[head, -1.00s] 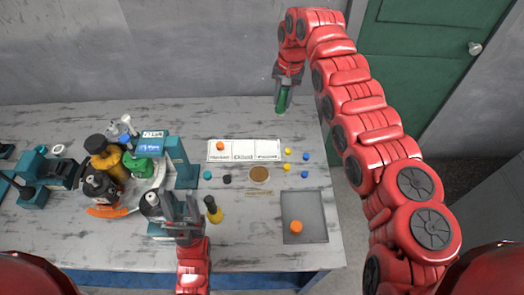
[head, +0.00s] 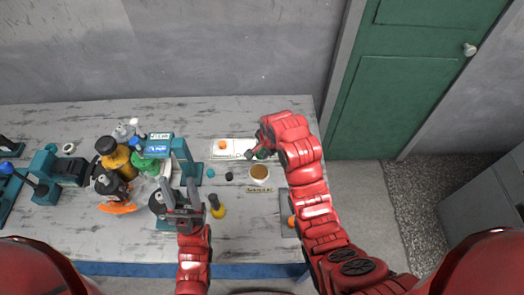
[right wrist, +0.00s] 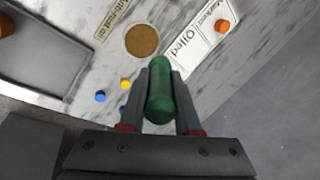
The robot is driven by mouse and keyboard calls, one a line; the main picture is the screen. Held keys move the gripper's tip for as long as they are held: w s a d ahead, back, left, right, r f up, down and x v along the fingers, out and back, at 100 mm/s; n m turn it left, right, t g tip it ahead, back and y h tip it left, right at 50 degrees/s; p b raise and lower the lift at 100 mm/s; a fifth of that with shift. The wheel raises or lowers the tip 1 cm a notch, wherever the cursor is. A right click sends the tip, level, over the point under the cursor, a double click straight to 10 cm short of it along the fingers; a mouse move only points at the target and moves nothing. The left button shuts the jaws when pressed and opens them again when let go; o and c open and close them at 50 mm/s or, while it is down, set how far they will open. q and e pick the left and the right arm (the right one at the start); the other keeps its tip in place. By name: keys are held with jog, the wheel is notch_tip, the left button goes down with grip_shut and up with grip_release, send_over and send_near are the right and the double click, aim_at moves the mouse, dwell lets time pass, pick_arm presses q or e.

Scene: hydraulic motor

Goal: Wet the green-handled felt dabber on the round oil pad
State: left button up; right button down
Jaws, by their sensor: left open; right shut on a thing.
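The green-handled dabber (right wrist: 159,92) is gripped between the fingers of my right gripper (right wrist: 160,76) in the right wrist view. Its felt end is hidden. The round oil pad (head: 259,173) is a brown disc on the table, a little below that gripper in the picture. It also shows in the right wrist view (right wrist: 141,40), beyond the handle and apart from it. My left gripper (head: 184,207) is open and empty, left of a yellow-handled tool (head: 216,206).
The white card (head: 226,148) has labelled fields, one reading Oiled, and an orange piece (head: 222,145). A grey tray (right wrist: 45,50) lies at the right, partly under my right arm. Yellow and blue pieces (right wrist: 100,96) lie near the pad. Bottles and teal machines (head: 184,160) crowd the left.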

jog(key=shift+s+a, duration=0.1)
jog(key=shift+s, duration=0.5)
jog(key=shift+s+a+f+b, duration=0.1)
jog(key=shift+f+b, duration=0.3)
jog(key=shift+f, duration=1.2)
jog(key=shift+s+f+b, duration=0.1)
jog(key=shift+f+b, duration=0.3)
jog(key=shift+f, duration=1.15)
jog(key=shift+f+b, duration=0.4)
jog(key=shift+f, duration=0.2)
notch_tip(320, 180, up, 2)
jog(key=shift+p, duration=0.4)
jog(key=shift+r+p, duration=0.65)
jog(key=shift+r, duration=1.9)
